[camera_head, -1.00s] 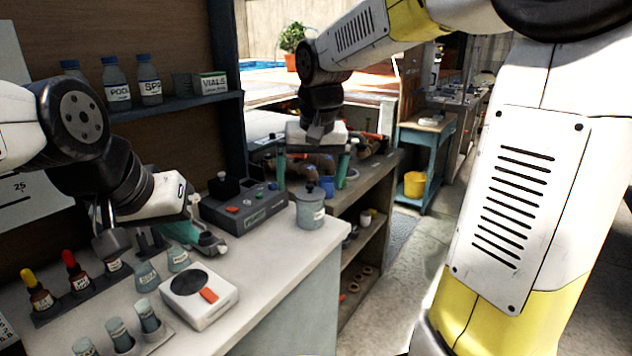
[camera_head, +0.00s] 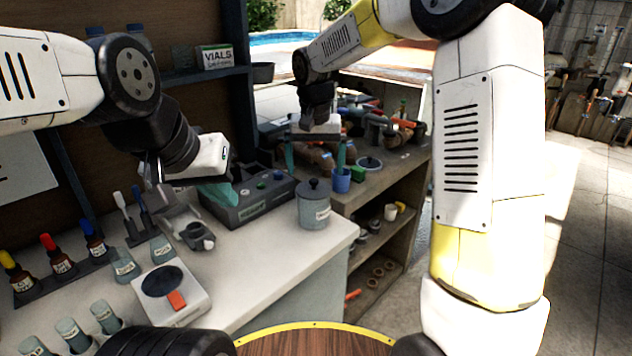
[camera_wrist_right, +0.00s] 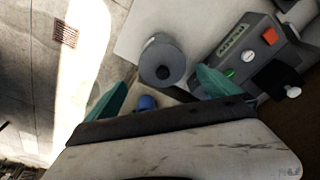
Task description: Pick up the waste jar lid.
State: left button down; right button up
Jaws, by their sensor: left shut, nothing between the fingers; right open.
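The waste jar (camera_head: 313,210) is a grey labelled jar near the right end of the white counter. Its grey lid (camera_head: 314,188), with a dark round knob, sits on top; the right wrist view shows the lid (camera_wrist_right: 161,63) from above. My right gripper (camera_head: 315,165) is open and empty, above and behind the jar in the head view. In the right wrist view the lid shows ahead, between the directions of its two teal fingers (camera_wrist_right: 162,78), apart from them. My left gripper (camera_head: 218,196) is shut and empty over the counter, left of the jar.
A grey control box (camera_head: 250,200) stands left of the jar. A white device with a dark disc (camera_head: 171,292), small jars and dropper bottles fill the counter's left. A blue cup (camera_head: 341,180) stands on the shelf unit (camera_head: 385,195) behind. The counter right of the device is clear.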

aim_at(314, 180)
jog(key=f, duration=0.2)
jog(key=w+f, duration=0.1)
jog(key=f, duration=0.2)
jog(key=shift+w+a+f, duration=0.2)
jog(key=shift+w+f, duration=0.1)
jog(key=shift+f, duration=0.1)
jog(key=c, duration=1.2)
jog(key=shift+r, duration=0.1)
